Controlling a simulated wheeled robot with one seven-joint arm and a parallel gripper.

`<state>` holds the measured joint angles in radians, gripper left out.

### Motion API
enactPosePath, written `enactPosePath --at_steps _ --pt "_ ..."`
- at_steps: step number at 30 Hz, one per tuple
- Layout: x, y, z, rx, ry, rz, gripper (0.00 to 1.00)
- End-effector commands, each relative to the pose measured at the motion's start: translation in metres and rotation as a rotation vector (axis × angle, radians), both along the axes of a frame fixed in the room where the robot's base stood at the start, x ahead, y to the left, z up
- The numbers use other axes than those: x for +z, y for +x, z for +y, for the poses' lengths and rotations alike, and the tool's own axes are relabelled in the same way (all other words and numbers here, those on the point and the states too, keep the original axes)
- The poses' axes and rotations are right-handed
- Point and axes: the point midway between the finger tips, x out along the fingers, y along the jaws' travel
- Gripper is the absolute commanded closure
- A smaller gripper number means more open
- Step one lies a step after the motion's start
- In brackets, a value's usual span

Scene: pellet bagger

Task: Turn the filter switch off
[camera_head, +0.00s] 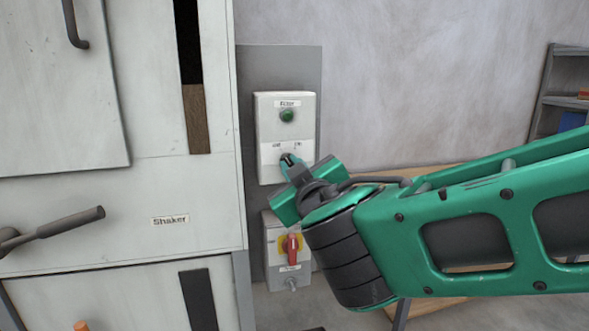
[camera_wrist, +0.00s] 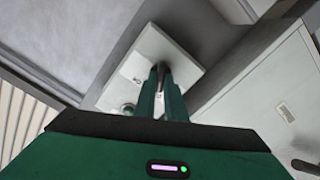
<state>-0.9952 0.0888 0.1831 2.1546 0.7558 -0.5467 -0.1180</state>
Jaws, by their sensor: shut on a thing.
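The filter box (camera_head: 270,127) is a white box on a grey panel, with a "Filter" label at its top and a round green lamp (camera_head: 287,115) below it. The filter switch (camera_head: 286,158) sits in the lower half of the box, with small position marks above it. My gripper (camera_head: 290,163) is at the switch, its fingers shut on the knob and hiding most of it. In the wrist view the two green fingers (camera_wrist: 163,92) reach to the box (camera_wrist: 176,50) and close around the dark switch knob (camera_wrist: 161,68). Which way the knob points is hard to tell.
Below is a second box (camera_head: 272,262) with a red and yellow rotary switch (camera_head: 291,247), close under my gripper. The white shaker cabinet (camera_head: 120,215) with a protruding lever (camera_head: 70,225) stands left. A wooden table (camera_head: 430,308) and a shelf (camera_head: 562,85) are at right.

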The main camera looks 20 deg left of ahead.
Motion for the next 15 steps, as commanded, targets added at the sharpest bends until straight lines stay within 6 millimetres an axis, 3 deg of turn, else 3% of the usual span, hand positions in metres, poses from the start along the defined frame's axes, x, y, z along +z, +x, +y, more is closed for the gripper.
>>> enactPosePath --at_steps 5,6,8,15 --pt "0.0000 0.0014 -0.0020 -0.004 -0.002 -0.001 1.00" --pt "0.0000 0.0014 -0.0020 -0.004 -0.002 -0.001 0.80" --pt "0.0002 0.0013 -0.0018 -0.004 -0.002 -0.001 0.71" --pt "0.0000 0.0006 -0.0010 -0.002 0.000 0.000 0.71"
